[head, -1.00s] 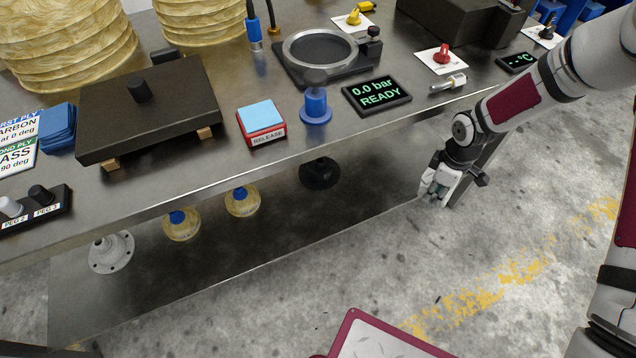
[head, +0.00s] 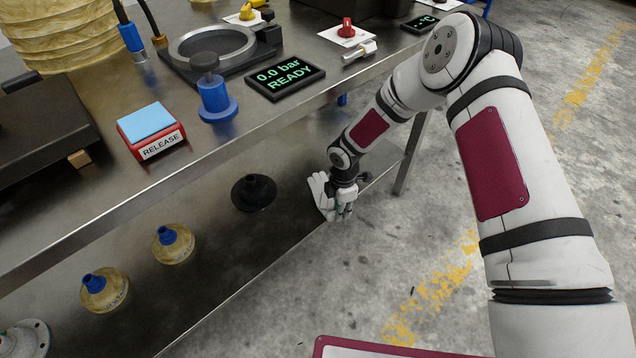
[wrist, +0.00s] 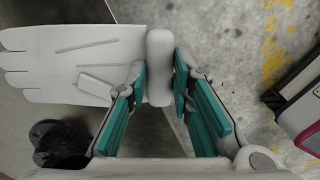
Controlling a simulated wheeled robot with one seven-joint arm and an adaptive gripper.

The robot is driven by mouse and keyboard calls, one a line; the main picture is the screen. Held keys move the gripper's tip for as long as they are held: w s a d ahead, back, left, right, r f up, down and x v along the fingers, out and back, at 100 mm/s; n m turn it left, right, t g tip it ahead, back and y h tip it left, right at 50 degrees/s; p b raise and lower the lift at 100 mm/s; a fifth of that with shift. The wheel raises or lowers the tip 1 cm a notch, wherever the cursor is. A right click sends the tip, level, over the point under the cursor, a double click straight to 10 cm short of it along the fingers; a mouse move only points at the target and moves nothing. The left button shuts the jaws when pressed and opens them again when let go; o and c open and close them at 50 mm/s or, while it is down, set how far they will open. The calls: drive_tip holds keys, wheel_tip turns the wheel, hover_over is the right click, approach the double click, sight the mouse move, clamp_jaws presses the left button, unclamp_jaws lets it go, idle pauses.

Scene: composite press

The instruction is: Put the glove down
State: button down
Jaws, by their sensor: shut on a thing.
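A white glove (wrist: 75,55) is held by its rolled cuff (wrist: 159,60) in my gripper (wrist: 158,75). The wrist view shows the teal-padded fingers on both sides of the cuff, with the glove's fingers pointing left. In the head view the glove (head: 319,192) is at the right front part of the lower shelf (head: 240,245), beside my gripper (head: 343,212). The glove's body is over the shelf and the cuff is near the shelf's front edge. I cannot tell whether the glove touches the shelf.
A black flanged part (head: 254,193) stands on the shelf left of the glove. Two yellowish pots with blue tops (head: 173,243) stand farther left. The bench top (head: 215,150) overhangs the shelf, and a bench leg (head: 411,152) is right of my gripper. Bare shelf lies between them.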

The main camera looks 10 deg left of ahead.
drive_tip(key=w+a+b, duration=0.1)
drive_tip(key=w, duration=0.3)
drive_tip(key=w+f+b, duration=0.1)
drive_tip(key=w+b, duration=0.1)
drive_tip(key=w, duration=0.3)
drive_tip(key=w+a+b, duration=0.1)
drive_tip(key=w+b, duration=0.1)
drive_tip(key=w, duration=0.3)
drive_tip(key=shift+w+a+f, duration=0.2)
drive_tip(key=shift+a, duration=0.15)
drive_tip(key=shift+f+b, duration=1.2)
drive_tip(key=shift+f, duration=0.55)
drive_tip(key=shift+f, duration=0.15)
drive_tip(key=c, duration=1.4)
unclamp_jaws()
drive_tip(key=shift+r+p, duration=1.7)
drive_tip(key=shift+r, duration=2.25)
